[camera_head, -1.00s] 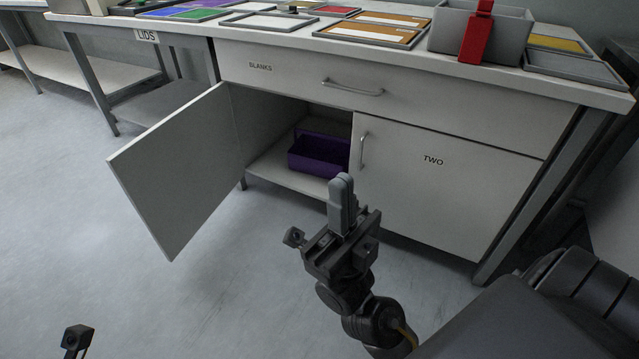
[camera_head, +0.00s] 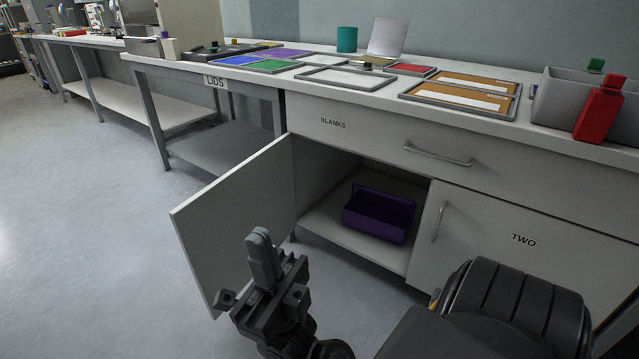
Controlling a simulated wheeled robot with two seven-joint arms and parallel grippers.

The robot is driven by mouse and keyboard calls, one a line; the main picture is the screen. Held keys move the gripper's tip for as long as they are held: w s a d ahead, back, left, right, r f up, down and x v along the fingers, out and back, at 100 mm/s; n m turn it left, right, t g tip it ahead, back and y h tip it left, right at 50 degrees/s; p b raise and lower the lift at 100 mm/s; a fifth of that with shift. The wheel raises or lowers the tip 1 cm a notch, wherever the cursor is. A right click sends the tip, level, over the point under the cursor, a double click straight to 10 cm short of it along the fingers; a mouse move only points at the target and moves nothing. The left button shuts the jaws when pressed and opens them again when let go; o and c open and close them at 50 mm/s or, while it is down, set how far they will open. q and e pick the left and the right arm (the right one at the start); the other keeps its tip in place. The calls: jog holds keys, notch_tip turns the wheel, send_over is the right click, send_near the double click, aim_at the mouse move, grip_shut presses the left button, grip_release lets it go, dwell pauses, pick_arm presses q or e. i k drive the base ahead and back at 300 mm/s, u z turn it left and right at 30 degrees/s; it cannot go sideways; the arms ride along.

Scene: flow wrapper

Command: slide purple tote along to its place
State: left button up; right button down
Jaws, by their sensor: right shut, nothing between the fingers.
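The purple tote (camera_head: 379,215) stands upright on the floor board of the open left compartment of the cabinet, near its front. Its handle shows along the back side. My right gripper (camera_head: 263,258) is shut and empty. In the picture it lies left of and below the tote, in front of the open cabinet door (camera_head: 238,215), and apart from the tote. My left gripper is out of the picture.
The door TWO (camera_head: 524,250) is closed, as is the drawer BLANKS (camera_head: 440,155). The bench top holds coloured trays (camera_head: 463,96), a red bottle (camera_head: 598,108), a grey bin (camera_head: 556,98) and a teal cup (camera_head: 347,39). The floor at left (camera_head: 80,220) is clear.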

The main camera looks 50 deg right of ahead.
aim_at(389, 218)
jog(key=u, duration=0.25)
jog(key=i, duration=0.75)
jog(key=z, duration=0.75)
jog(key=i, duration=0.8)
jog(key=z, duration=0.95)
